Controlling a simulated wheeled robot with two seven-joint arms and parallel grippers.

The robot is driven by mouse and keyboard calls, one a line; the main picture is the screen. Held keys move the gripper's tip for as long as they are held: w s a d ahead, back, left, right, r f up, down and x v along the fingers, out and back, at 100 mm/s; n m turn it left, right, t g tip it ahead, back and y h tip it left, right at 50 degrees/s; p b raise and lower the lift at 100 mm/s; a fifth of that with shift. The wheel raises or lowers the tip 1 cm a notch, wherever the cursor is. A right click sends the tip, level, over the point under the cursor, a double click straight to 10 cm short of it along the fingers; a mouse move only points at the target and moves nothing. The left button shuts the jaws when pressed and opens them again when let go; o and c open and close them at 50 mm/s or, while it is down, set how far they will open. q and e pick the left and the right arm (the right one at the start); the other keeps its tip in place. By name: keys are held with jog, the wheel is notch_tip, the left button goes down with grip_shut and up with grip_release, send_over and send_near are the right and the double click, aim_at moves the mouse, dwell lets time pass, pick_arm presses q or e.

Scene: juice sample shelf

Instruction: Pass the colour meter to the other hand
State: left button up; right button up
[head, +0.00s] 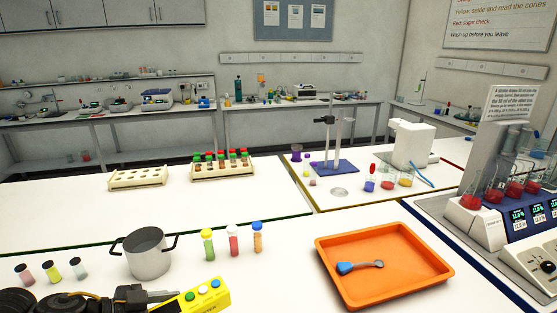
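The colour meter (208,297) looks like a yellow box with green, white and blue round buttons on top. It is at the bottom edge of the head view, left of centre, tilted and partly cut off by the frame. My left gripper (172,297) comes in from the lower left, and its fingers meet the meter's left end and appear closed on it. The lower part of the grip is out of frame. My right gripper is not in view.
A grey two-handled pot (147,252) stands just behind my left gripper. Three capped tubes (233,239) stand right of it, and small tilted vials (52,271) lie left. An orange tray (384,262) holds a blue-handled scoop (359,266). The table between tubes and tray is clear.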

pick_arm(q)
jog(key=shift+d+r, duration=0.15)
jog(key=shift+d, duration=0.05)
